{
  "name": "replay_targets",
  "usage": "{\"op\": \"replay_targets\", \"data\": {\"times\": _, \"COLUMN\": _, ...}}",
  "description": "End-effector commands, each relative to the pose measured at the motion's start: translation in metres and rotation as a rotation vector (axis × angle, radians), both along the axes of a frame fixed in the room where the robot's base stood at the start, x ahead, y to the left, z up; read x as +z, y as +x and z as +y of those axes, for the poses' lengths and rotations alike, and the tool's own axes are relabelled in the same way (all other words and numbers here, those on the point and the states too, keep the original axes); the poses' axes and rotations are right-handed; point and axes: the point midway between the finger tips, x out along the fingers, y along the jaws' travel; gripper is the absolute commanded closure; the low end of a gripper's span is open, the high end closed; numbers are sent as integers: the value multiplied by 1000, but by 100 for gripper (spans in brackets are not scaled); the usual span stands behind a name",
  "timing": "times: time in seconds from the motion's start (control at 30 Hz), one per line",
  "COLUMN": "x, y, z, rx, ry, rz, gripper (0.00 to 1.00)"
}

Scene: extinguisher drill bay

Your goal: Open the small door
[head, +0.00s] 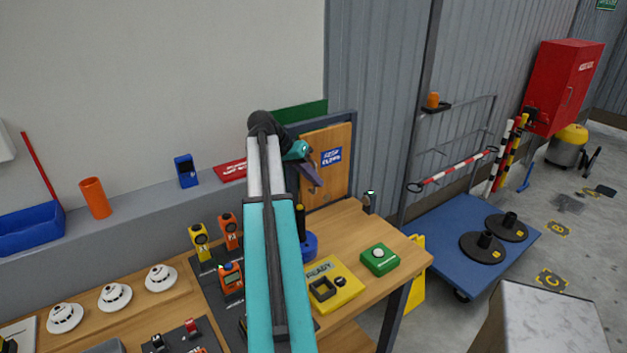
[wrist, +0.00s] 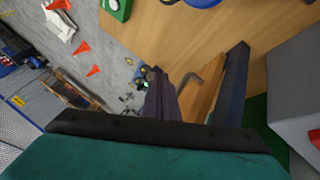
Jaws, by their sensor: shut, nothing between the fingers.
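The small door (head: 338,182) is a wooden panel with a blue sign, in a dark blue-grey frame at the back of the bench. It looks closed in its frame, but I cannot tell about a small gap. In the wrist view the door (wrist: 201,104) shows at a steep angle, with a grey bent handle (wrist: 208,76) standing out from it. My gripper (head: 315,184) is shut and empty in front of the door's left part. In the wrist view its fingers (wrist: 160,88) are left of the handle and look apart from it. My arm hides the frame's left side in the head view.
On the bench are a green box with a white button (head: 380,260), a yellow READY block (head: 334,287), a blue round base (head: 309,247) and several orange and yellow devices. A blue trolley (head: 450,232) stands right.

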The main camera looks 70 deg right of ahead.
Motion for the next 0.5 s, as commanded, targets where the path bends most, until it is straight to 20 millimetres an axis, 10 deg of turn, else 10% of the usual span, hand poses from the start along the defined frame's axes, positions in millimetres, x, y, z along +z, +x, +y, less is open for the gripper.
{"op": "replay_targets", "data": {"times": 0.5, "x": 3, "y": 1, "z": 1, "rx": 0, "ry": 0, "rz": 0, "gripper": 100}}
